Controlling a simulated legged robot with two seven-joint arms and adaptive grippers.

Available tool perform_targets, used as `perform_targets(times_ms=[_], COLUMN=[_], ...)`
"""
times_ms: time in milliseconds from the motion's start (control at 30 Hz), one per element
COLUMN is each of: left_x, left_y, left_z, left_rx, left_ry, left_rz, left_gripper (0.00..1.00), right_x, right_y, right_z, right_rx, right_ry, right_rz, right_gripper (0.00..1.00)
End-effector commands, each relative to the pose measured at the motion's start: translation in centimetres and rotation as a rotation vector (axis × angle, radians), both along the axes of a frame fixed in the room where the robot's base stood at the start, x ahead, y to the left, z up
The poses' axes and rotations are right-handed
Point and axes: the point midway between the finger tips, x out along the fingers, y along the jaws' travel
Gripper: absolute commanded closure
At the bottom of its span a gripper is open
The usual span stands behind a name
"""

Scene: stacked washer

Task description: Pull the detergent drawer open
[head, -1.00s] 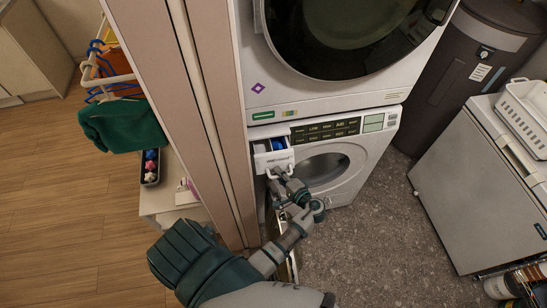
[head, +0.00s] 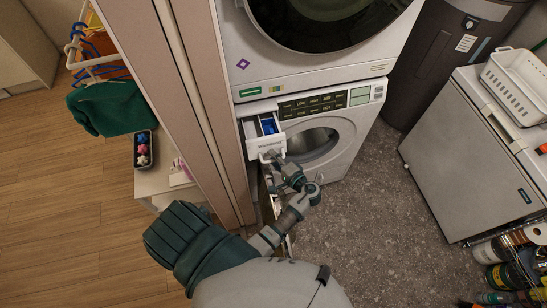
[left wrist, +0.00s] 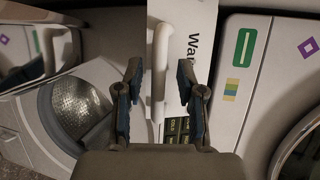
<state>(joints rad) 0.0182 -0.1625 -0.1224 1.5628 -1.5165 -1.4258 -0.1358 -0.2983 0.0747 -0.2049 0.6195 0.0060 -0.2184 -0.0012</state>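The detergent drawer (head: 267,146) of the lower washer (head: 352,128) stands out from the machine, with its blue-lined compartment (head: 267,125) showing from above. In the left wrist view, the drawer's white front (left wrist: 199,40) carries printed text, partly cut off. Its white bar handle (left wrist: 157,70) lies between the fingers of my left gripper (left wrist: 158,72). The fingers are apart, with a visible gap on each side of the bar. In the head view, my left gripper (head: 273,160) is at the handle, partly hiding it. My right gripper is not in view.
A dryer (head: 238,42) is stacked above the washer. A tall panel (head: 190,90) stands close to the left of the drawer. A white chest (head: 465,160) stands at the right. The speckled floor (head: 375,220) in front of the washer is clear.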

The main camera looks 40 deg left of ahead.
Motion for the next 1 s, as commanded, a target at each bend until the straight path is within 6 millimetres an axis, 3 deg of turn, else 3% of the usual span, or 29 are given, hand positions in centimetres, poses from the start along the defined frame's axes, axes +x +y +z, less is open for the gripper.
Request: perform_targets(times_ms=[167,400,600,1000], left_x=[-0.5,-1.9,-2.7,-3.0], left_y=[-1.9,-6.9,-9.7,-10.7], left_z=[0.3,1.3,2.0,2.3], left_rx=[-0.004,-0.008,-0.006,-0.004], left_ry=[0.002,0.001,0.0,0.0], left_rz=[-0.001,-0.001,-0.002,-0.001], left_gripper=[0.62,0.62,0.62,0.62], right_x=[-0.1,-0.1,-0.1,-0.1], right_y=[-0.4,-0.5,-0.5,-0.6], right_z=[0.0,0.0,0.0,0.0], right_rx=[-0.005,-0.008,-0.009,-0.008], right_ry=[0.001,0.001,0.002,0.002], right_rz=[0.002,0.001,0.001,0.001], right_gripper=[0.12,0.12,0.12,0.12])
